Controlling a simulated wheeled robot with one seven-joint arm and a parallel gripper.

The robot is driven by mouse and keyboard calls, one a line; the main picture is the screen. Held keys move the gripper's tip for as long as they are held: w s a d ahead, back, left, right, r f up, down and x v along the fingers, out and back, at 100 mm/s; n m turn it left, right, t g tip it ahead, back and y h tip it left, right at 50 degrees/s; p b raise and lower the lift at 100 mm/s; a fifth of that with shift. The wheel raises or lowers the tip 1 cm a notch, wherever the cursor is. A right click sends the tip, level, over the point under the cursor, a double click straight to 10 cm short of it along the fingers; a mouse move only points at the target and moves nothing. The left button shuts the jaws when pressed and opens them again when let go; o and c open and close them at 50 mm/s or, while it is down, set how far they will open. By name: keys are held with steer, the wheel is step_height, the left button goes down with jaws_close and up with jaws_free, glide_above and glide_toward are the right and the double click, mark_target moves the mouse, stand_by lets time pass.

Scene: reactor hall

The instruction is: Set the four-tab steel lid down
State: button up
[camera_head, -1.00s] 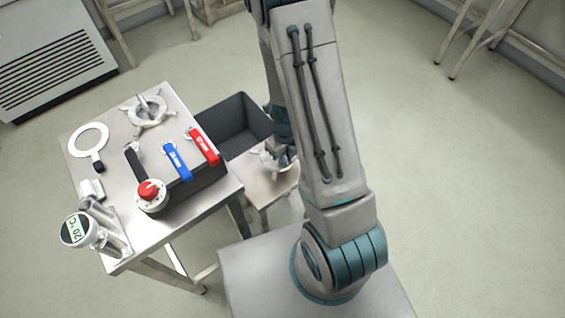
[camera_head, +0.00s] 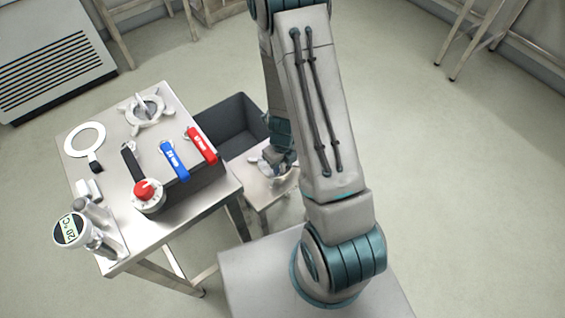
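My gripper (camera_head: 279,160) hangs low over a small low steel table (camera_head: 259,190), to the right of the main table. Pale metal (camera_head: 266,166), probably part of the four-tab steel lid, shows just beside and below my gripper. My arm and gripper hide most of it. I cannot tell whether it is held or resting on the low table, and the fingertips are too hidden to tell open from shut. A four-lobed steel ring with an upright post (camera_head: 146,111) stands at the back of the main steel table (camera_head: 112,190).
The main table also holds a white ring (camera_head: 71,140), blue (camera_head: 175,161) and red (camera_head: 202,146) handles, a red knob (camera_head: 145,188) and a round gauge (camera_head: 71,230). A dark open bin (camera_head: 232,122) stands behind the low table. The floor at right is clear.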

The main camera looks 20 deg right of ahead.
steer(key=shift+r, duration=0.1)
steer(key=s+a+r+n+t+y+p, duration=0.1)
steer(key=a+r+n+p, duration=0.1)
steer(key=r+n, duration=0.75)
steer(key=s+a+r+n+y+p, duration=0.1)
steer(key=r+n+p, duration=0.3)
steer(key=r, duration=1.1)
steer(key=s+d+r+n+t+h+b, duration=0.1)
steer(key=s+r+n, duration=0.7)
steer(key=n, duration=1)
step_height(320, 180, up, 3)
steer(key=shift+r+n+t+h, duration=0.1)
steer(key=shift+n+t+h, duration=0.25)
steer(key=shift+h, duration=0.25)
